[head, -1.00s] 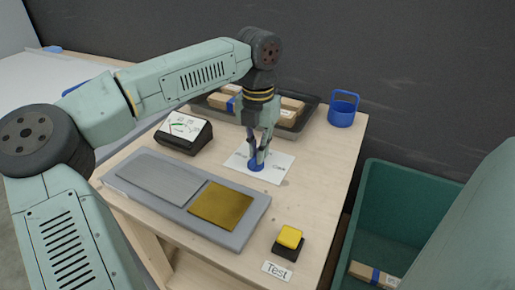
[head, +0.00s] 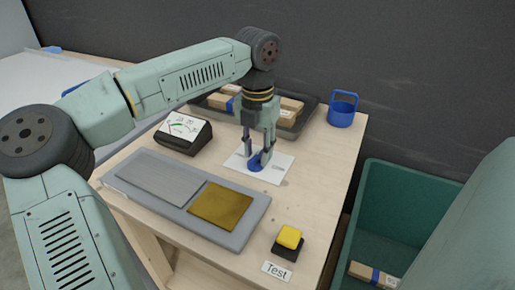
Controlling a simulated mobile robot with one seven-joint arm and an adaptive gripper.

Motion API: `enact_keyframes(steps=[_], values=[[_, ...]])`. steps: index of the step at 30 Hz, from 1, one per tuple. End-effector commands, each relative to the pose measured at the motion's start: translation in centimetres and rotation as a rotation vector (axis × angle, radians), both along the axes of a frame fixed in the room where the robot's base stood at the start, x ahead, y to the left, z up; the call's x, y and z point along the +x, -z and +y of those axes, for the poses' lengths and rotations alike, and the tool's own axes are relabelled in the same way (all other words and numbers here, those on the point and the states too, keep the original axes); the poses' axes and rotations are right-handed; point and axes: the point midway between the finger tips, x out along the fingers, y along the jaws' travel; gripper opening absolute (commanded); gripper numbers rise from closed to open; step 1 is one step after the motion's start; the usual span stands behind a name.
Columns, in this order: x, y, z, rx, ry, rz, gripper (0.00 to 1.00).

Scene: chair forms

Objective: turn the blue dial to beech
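The blue dial (head: 255,163) sits on a white card (head: 273,174) on the wooden table. The card's markings are too small to read. My gripper (head: 257,156) points straight down over the dial. Its two fingers stand apart, one left of the dial and one at its right. I cannot tell whether the right finger touches the dial. Part of the dial's top and right side is hidden by the gripper.
A meter (head: 183,133) stands left of the card. A grey tray (head: 258,212) with silver and brass plates lies in front. A yellow button (head: 289,237) marked Test is near the front edge. A dark tray (head: 311,113) and blue cup (head: 342,110) stand behind; a green bin (head: 420,192) is right.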

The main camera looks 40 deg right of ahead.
Motion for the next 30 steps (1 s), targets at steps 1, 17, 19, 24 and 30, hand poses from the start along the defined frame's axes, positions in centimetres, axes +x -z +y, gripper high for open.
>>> enact_keyframes(steps=[1, 17, 19, 24, 30], values=[[0.0, -0.1, 0.0, 0.000, 0.000, 0.000, 0.30], [0.0, -9.2, -0.1, -0.002, -0.002, -0.002, 0.30], [0.0, -10.3, 0.0, -0.001, 0.000, -0.001, 0.30], [0.0, -11.8, 0.0, -0.001, 0.000, -0.001, 0.30], [0.0, -12.1, 0.0, 0.000, 0.000, 0.000, 0.30]])
